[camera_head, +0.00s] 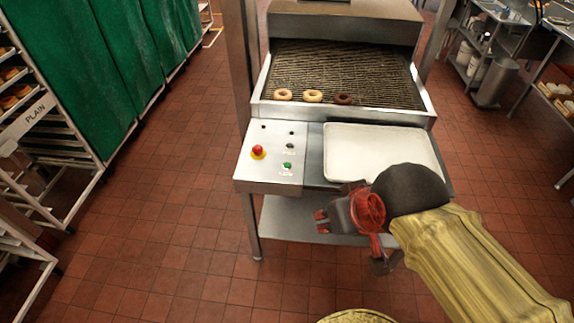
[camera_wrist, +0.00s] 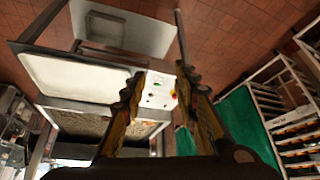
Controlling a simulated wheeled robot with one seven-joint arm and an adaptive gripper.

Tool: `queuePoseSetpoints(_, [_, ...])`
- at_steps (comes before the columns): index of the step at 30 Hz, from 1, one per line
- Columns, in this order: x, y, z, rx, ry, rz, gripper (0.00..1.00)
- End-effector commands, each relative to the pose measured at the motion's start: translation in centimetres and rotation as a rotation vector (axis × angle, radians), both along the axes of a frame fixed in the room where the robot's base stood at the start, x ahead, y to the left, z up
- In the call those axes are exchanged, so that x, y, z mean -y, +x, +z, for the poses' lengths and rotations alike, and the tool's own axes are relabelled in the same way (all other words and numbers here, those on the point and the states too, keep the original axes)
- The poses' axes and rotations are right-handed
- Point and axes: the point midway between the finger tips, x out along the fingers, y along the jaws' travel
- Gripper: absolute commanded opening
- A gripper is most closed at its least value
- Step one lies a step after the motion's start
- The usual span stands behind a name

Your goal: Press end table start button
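The end table is the metal stand at the near end of the conveyor, with a steel control panel (camera_head: 270,178) on its left side. On the panel are a green button (camera_head: 287,166) near the front edge, a red button (camera_head: 257,150) on a yellow base, and small dark controls. The labels are too small to read. My gripper (camera_head: 350,242) is in front of the table, right of the panel and apart from the buttons. In the wrist view, my gripper (camera_wrist: 161,72) is open and empty, with the panel (camera_wrist: 158,94) visible between its fingers.
A white tray (camera_head: 380,148) lies on the table right of the panel. Three doughnuts (camera_head: 312,96) sit on the conveyor grate (camera_head: 340,65) behind. Racks and green covers (camera_head: 85,75) stand left; shelving and a grey bin (camera_head: 494,84) stand right. The tiled floor left of the table is clear.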

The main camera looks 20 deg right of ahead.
Motion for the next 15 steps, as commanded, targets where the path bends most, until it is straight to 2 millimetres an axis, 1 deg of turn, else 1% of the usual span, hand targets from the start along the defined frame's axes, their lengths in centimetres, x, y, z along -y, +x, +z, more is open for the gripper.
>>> queuePoseSetpoints(1, [0.00,0.00,0.00,0.000,0.000,0.000,0.25])
queuePoseSetpoints(12, [0.00,0.00,0.00,0.000,0.000,0.000,0.04])
queuePoseSetpoints(15, [0.00,0.00,0.00,0.000,0.000,0.000,0.00])
